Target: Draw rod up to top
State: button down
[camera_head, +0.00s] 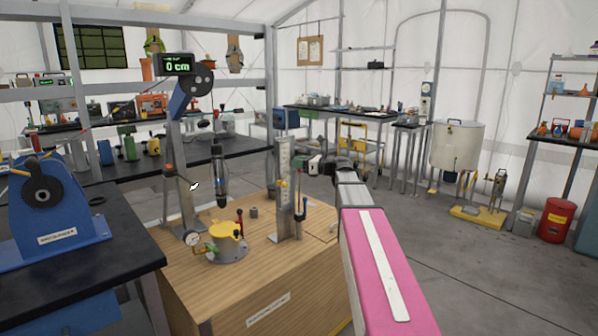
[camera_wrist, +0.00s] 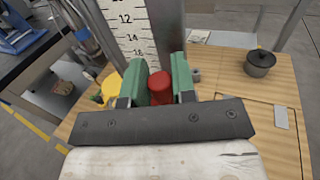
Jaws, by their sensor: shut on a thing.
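A red knob (camera_wrist: 160,87) sits between the two green fingers of my gripper (camera_wrist: 160,85) in the wrist view, and my gripper is shut on it. In the head view my gripper (camera_head: 300,164) is beside the upper part of an upright post with a ruled scale (camera_head: 284,185). A slim upright rod (camera_head: 299,190) runs below my gripper, next to this post. The scale (camera_wrist: 132,30) also shows in the wrist view, with marks 12, 14 and 16 just beyond the fingers. The rod below the knob is hidden there.
The post stands on a wooden bench (camera_head: 270,285). A yellow-topped round device (camera_head: 228,243) with a dial gauge (camera_head: 192,239) is to its left. A stand with a hanging dark cylinder (camera_head: 218,180) and a "0 cm" display (camera_head: 178,64) rises behind. A lidded dark pot (camera_wrist: 260,62) is right.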

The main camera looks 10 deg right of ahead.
aim_at(290, 137)
notch_tip(290, 137, up, 10)
dwell(0.3)
jog(key=c, duration=1)
grip_release()
jog(key=shift+o, duration=0.2)
jog(key=v, duration=1)
jog(key=shift+s+d, duration=0.25)
jog(key=shift+d, duration=0.1)
jog(key=shift+f, duration=0.1)
